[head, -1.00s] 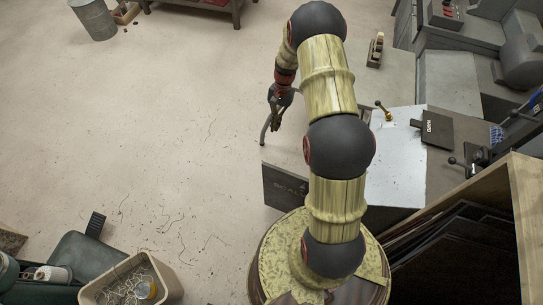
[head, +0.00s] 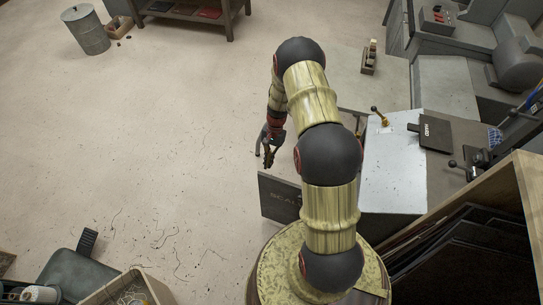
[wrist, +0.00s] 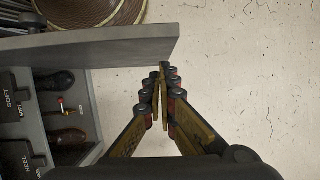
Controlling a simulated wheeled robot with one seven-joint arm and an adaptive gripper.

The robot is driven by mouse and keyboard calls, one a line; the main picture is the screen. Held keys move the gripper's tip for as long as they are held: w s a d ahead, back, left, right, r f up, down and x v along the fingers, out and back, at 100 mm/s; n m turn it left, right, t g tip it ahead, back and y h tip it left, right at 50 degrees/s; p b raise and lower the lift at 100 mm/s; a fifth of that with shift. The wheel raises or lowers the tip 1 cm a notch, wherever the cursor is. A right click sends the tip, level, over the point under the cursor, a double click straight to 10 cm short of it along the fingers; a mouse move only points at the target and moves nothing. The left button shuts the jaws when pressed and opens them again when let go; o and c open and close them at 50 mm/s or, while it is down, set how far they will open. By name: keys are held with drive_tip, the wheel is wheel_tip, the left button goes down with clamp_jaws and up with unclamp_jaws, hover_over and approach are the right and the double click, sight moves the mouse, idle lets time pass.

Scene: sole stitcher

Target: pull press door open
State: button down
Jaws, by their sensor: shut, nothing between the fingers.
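In the wrist view the door (wrist: 100,45) crosses the upper left and ends in a free edge right of centre. It stands swung out from an interior holding tools and labelled blocks. My gripper (wrist: 162,72) is shut and empty, its fingertips close to the door's inner side near that free edge. I cannot tell whether they touch it. In the head view my gripper (head: 267,160) is beyond the door, and my arm partly hides the area.
The labelled blocks (wrist: 15,105) and tools (wrist: 55,80) are inside the cabinet. A wooden-edged cabinet (head: 530,185) is at right. Open floor (head: 160,130) lies left; a bin (head: 125,290) stands lower left.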

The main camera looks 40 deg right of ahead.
drive_tip(key=shift+s+a, duration=0.55)
drive_tip(key=shift+a, duration=0.25)
drive_tip(key=s+a+n+g+p, duration=0.1)
drive_tip(key=s+a+n+p, duration=0.1)
drive_tip(key=s+a, duration=0.4)
drive_tip(key=a+n, duration=0.1)
drive_tip(key=a, duration=0.2)
drive_tip(key=shift+h+p, duration=0.3)
drive_tip(key=shift+h, duration=0.1)
drive_tip(key=v, duration=1.2)
